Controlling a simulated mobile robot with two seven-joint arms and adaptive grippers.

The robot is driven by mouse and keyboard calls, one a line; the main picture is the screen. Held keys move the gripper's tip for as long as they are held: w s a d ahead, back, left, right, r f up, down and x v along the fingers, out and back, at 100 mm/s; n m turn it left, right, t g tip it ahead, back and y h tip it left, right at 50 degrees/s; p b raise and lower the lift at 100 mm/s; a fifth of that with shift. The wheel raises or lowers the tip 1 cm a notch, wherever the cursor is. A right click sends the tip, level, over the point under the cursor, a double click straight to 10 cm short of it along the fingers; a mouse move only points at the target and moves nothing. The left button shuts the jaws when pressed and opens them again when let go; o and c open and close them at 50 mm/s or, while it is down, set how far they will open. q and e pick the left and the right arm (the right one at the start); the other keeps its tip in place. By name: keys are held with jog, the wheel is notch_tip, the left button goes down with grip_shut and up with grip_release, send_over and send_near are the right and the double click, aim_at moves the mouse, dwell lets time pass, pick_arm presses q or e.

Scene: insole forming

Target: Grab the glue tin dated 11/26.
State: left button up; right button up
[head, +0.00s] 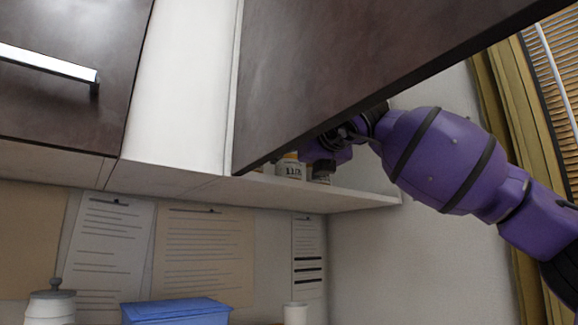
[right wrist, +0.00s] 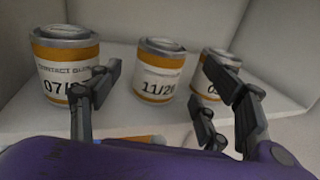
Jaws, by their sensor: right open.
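The glue tin whose label reads about 11/26 (right wrist: 158,72) stands upright on the shelf, the middle one of three in the right wrist view; its last digit is blurred. It has a white body, orange bands and a grey lid. My right gripper (right wrist: 163,90) is open and empty, its fingers in front of the tins, with the middle tin showing between them. The left tin (right wrist: 55,62) reads 07 and is partly hidden by a finger. The right tin (right wrist: 205,75) starts with 0 and is partly covered. My right gripper (head: 335,142) also shows in the head view.
The raised dark cabinet door (head: 340,70) hangs above my right arm. A labelled tin (head: 290,169) shows at the edge of the shelf (head: 340,198). Below are a blue box (head: 175,311), a lidded jar (head: 51,305) and pinned papers (head: 205,250).

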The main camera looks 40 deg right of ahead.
aim_at(293, 161)
jog(key=p+x, duration=0.1)
jog(key=x, duration=0.2)
jog(key=shift+w+r, duration=0.15)
jog(key=shift+w, duration=0.05)
jog(key=shift+w+d, duration=0.15)
jog(key=shift+w, duration=0.2)
pick_arm(q)
jog(key=shift+w+d+r, duration=0.1)
jog(key=shift+w+r, duration=0.8)
jog(key=shift+r, duration=0.25)
pick_arm(e)
jog(key=shift+c, duration=0.8)
jog(key=c, duration=1.1)
pick_arm(q)
jog(key=shift+s+f, duration=0.1)
jog(key=shift+s, duration=0.05)
pick_arm(e)
jog(key=shift+c, duration=1)
